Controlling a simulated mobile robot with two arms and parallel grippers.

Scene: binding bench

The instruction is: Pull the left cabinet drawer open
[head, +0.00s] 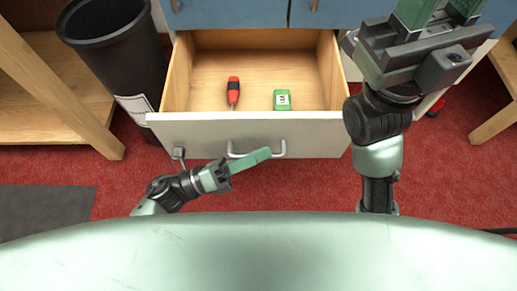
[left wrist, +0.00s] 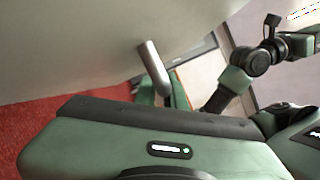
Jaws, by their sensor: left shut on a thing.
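The left drawer stands pulled out, its white front (head: 200,135) facing me and its wooden inside showing. A metal bar handle (head: 283,149) is on the front. My left gripper (head: 262,156) is shut on this handle. In the left wrist view, the handle (left wrist: 153,66) runs down to the green fingers, which hide part of it. My right gripper (head: 441,12) is raised at the upper right, over the cabinet's right side, its green fingers apart and empty.
A red and black screwdriver (head: 233,92) and a green box (head: 282,100) with a white label lie in the drawer. A black bin (head: 118,60) stands close left of it. Wooden benches (head: 55,105) are at the sides. Red carpet (head: 310,190) lies in front.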

